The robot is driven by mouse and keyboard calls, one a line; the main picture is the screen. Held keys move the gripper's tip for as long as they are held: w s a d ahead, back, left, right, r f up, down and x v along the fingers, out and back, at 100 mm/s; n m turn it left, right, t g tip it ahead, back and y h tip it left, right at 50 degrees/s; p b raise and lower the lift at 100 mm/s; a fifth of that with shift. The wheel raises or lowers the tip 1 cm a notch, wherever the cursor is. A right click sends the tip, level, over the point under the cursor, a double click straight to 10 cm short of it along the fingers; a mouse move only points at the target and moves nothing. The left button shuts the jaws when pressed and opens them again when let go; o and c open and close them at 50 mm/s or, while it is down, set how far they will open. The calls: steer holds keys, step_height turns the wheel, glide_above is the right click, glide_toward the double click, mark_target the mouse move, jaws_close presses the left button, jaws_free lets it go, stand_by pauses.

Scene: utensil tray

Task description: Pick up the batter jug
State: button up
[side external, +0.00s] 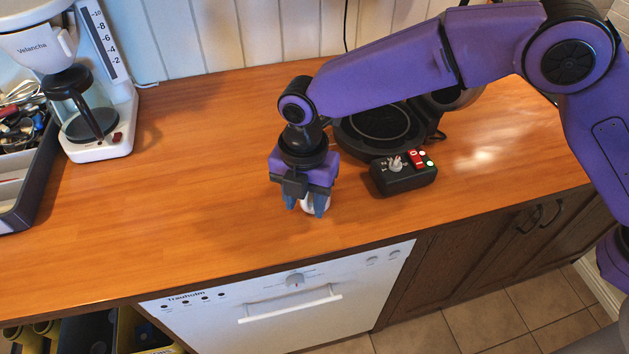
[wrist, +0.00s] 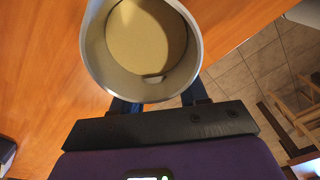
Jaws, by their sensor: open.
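The batter jug (wrist: 152,86) fills the upper middle of the wrist view, seen from above through its open top, with pale tan batter inside (wrist: 146,38). In the side view only a small whitish part of the jug (side external: 307,203) shows; my gripper hides the rest. My gripper (side external: 305,208) points down over the counter, with its blue fingers on either side of the jug. It is open. In the wrist view the finger ends pass behind the jug's near rim, so I cannot tell whether they touch it.
A round black hotplate (side external: 372,128) and a black control box (side external: 403,175) stand right of my gripper. A coffee maker (side external: 100,140) and a dark utensil tray (side external: 38,170) are at the left. The wooden counter (side external: 190,190) between is clear. Its front edge is close by, above a white dishwasher (side external: 285,305).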

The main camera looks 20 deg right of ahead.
jaws_close()
steer(key=shift+r, duration=0.1)
stand_by(1.2)
